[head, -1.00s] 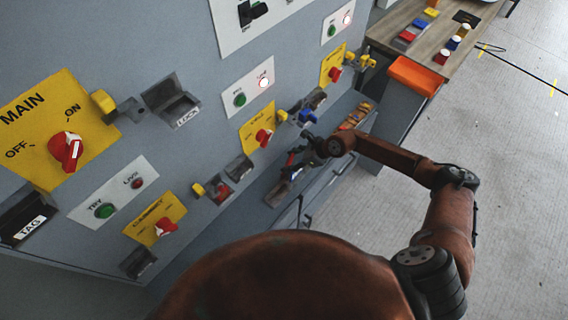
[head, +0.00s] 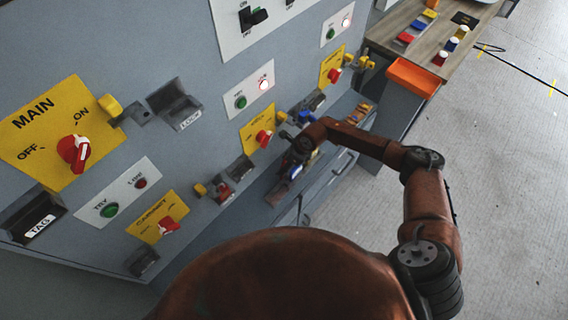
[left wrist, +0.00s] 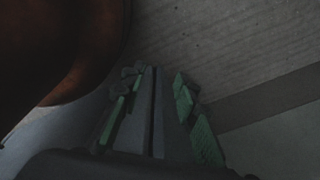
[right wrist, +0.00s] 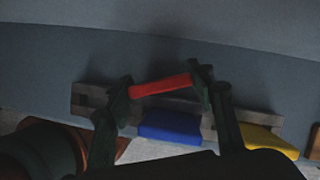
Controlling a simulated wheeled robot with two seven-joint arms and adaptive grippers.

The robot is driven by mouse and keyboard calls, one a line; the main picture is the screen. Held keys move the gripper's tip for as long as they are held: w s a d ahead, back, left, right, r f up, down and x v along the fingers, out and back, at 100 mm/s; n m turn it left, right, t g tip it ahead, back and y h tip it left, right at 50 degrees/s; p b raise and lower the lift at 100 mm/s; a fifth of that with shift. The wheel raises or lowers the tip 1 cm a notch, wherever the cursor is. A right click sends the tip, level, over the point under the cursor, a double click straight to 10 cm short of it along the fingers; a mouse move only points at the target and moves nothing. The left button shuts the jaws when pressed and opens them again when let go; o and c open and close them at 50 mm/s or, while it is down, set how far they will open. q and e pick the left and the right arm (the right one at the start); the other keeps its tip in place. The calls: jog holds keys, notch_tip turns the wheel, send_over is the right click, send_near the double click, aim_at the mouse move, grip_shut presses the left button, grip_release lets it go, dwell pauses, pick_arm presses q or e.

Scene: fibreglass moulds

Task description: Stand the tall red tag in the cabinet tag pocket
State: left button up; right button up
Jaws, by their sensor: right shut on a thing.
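The red tag (right wrist: 160,85) shows in the right wrist view as a red bar, held crosswise between the fingertips of my right gripper (right wrist: 162,90). It lies above a grey rack (right wrist: 90,100); whether it touches the rack, I cannot tell. In the head view my right gripper (head: 292,168) is low in front of the panel, and the tag is too small to make out there. The cabinet tag pocket (head: 143,262) is a dark, small box below the yellow CABINET plate (head: 150,222), to the left of the gripper. My left gripper (left wrist: 155,105) shows only in its wrist view, fingers apart and empty.
A blue block (right wrist: 170,127) and a yellow block (right wrist: 270,142) are by the rack, close to my right fingers. An orange bin (head: 413,77) is right.

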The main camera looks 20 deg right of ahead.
jog(key=o, duration=0.5)
jog(key=shift+f, duration=0.15)
jog(key=o, duration=0.4)
